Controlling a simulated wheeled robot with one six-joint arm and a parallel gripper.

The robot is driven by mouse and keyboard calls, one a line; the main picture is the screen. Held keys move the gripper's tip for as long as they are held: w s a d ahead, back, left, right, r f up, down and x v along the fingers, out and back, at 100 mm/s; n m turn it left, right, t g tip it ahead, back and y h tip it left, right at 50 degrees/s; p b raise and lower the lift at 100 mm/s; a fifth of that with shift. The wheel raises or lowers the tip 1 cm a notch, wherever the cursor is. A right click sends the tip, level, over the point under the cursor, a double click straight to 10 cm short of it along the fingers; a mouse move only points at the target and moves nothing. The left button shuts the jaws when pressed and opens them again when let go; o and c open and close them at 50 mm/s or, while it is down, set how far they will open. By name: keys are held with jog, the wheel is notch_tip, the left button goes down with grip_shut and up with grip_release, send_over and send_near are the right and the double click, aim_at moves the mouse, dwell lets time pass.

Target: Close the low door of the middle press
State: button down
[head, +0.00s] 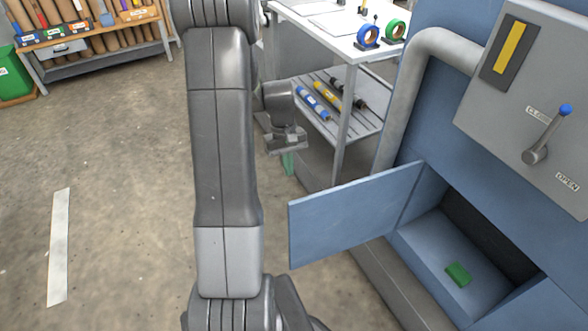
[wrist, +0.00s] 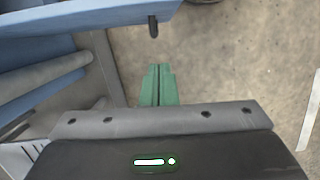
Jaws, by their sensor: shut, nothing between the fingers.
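The low door (head: 345,222) of the blue press stands open, swung out to the left of the low compartment. My gripper (head: 289,164) is shut and empty, with green fingers pointing down.
A green block (head: 458,273) lies inside the low compartment. A lever (head: 547,135) with a blue knob is on the grey panel above, tilted up toward the CLOSED label. A white table (head: 340,40) with a lower shelf stands behind my gripper. The floor at left is clear.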

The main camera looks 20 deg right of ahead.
jog(key=s+f, duration=0.6)
jog(key=f, duration=0.1)
jog(key=shift+f, duration=0.2)
